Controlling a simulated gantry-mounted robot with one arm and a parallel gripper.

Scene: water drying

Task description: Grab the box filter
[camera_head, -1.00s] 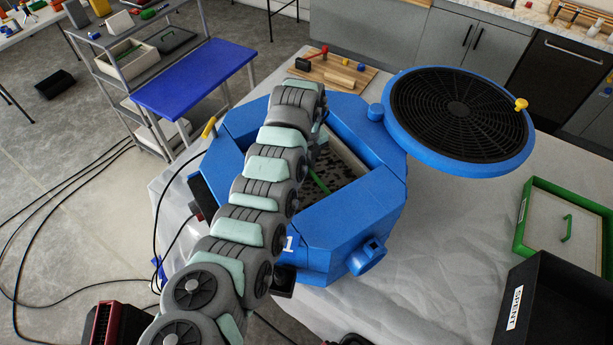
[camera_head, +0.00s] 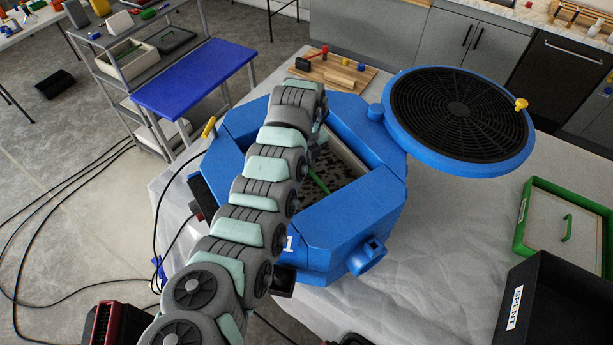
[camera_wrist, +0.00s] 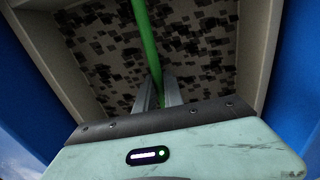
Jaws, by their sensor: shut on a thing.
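The box filter (camera_wrist: 210,45) sits inside the blue octagonal housing (camera_head: 350,220). Its speckled dark-and-grey face and pale frame show in both current views. A green handle bar (camera_wrist: 144,35) crosses the filter and also shows in the head view (camera_head: 319,180). My gripper (camera_wrist: 158,88) reaches down into the housing opening, with its two fingers shut on the green handle. In the head view my arm hides the fingers and much of the filter.
The round black-grilled lid (camera_head: 450,115) is swung open at the right of the housing. A green-framed filter (camera_head: 545,235) and a black bin marked SPENT (camera_head: 560,300) stand on the table at right. A blue-topped table (camera_head: 195,78) is at left.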

